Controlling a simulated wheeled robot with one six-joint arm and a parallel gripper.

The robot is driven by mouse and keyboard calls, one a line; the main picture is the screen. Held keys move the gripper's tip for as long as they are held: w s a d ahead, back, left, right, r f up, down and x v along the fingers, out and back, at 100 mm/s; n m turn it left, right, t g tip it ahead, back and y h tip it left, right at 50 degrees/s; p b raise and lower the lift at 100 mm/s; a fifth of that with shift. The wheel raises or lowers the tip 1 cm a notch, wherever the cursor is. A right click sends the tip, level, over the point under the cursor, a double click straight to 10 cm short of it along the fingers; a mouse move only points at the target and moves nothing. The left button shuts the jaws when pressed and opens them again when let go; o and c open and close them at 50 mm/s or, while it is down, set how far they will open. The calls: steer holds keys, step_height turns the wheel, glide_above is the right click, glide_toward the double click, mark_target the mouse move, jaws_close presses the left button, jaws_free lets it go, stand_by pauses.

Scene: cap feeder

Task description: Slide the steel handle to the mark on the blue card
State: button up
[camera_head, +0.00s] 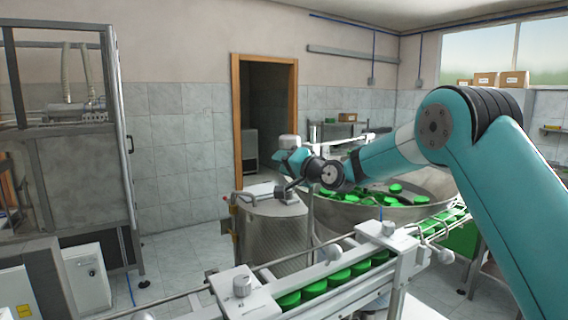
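My teal arm reaches in from the right, and its wrist ends above a perforated steel drum (273,238). My gripper (287,187) is small and dark here, close over the drum's top; I cannot tell whether its fingers are open or shut. A bent steel bar (227,196) juts from the drum's upper left side; it may be the steel handle, but this is unclear. I cannot tell whether my gripper touches any handle. I cannot make out the blue card or its mark in this view.
A rail conveyor (345,279) carrying green caps crosses the front. A wide steel bowl (412,210) with green caps stands behind it, partly hidden by my arm. A tall machine cabinet (75,170) stands at left. Tiled floor (185,262) is clear between cabinet and drum.

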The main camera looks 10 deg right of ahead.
jaws_close()
step_height(320, 180, down, 2)
steer(key=b, duration=0.3)
steer(key=o, duration=0.7)
jaws_free()
steer(key=shift+d, duration=0.1)
